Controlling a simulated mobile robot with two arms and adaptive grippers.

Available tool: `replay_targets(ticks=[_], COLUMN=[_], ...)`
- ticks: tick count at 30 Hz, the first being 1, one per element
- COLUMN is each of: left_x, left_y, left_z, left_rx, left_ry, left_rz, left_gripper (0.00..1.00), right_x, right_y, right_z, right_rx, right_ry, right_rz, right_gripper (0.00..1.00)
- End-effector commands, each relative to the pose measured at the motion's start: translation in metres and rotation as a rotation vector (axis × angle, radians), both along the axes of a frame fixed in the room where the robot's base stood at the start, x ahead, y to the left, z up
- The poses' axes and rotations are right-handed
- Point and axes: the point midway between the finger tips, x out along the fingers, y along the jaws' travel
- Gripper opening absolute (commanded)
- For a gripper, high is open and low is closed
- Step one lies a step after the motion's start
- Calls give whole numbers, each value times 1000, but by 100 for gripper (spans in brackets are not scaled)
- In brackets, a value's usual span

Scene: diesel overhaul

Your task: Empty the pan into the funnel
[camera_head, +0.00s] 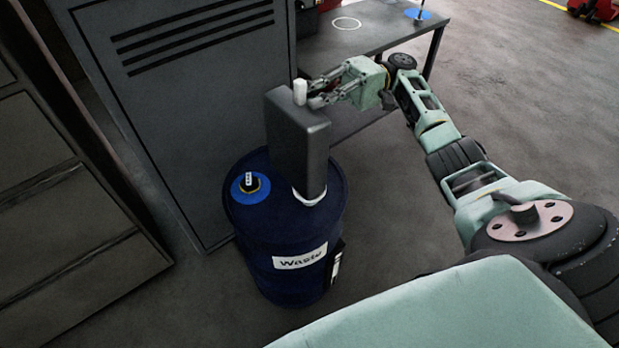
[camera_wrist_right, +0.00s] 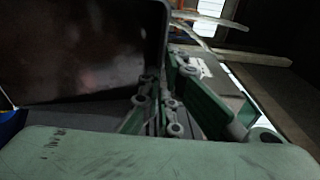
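The dark pan (camera_head: 297,140) is tipped up nearly on edge above the blue drum labelled "Waste" (camera_head: 290,232). Its lower end is at the white funnel (camera_head: 310,197) on the drum's top, and the pan hides most of the funnel. A white, handle-like piece (camera_head: 300,92) is at the pan's upper end. My right gripper (camera_head: 311,93) has its fingers around this piece and seems to hold the pan by it. In the right wrist view, the pan's dark surface (camera_wrist_right: 75,50) fills the upper left, beside the fingers (camera_wrist_right: 160,100). Whether anything is flowing out cannot be seen. My left gripper is not in view.
A blue disc with a black and yellow piece (camera_head: 250,187) is on the drum's top, left of the funnel. A grey vented cabinet (camera_head: 185,110) stands close behind the drum. A dark table (camera_head: 385,25) is behind my right arm.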

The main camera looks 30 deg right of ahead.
Motion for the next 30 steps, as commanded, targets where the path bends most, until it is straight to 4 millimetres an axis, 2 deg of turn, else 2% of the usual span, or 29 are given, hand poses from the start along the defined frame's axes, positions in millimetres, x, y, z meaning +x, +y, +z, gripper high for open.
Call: replay_targets(ticks=[12, 21, 24, 30], left_x=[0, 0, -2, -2], left_y=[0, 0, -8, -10], left_z=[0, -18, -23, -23], left_rx=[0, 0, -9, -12], left_ry=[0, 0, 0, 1], left_rz=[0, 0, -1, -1], left_gripper=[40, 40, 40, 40], right_x=[0, 1, 1, 1], right_y=[0, -9, -13, -14], right_z=[2, -3, -3, 0], right_rx=[3, 47, 65, 72], right_ry=[-3, 0, 1, 3], right_rz=[0, -1, -1, 0], right_gripper=[0, 0, 0, 0])
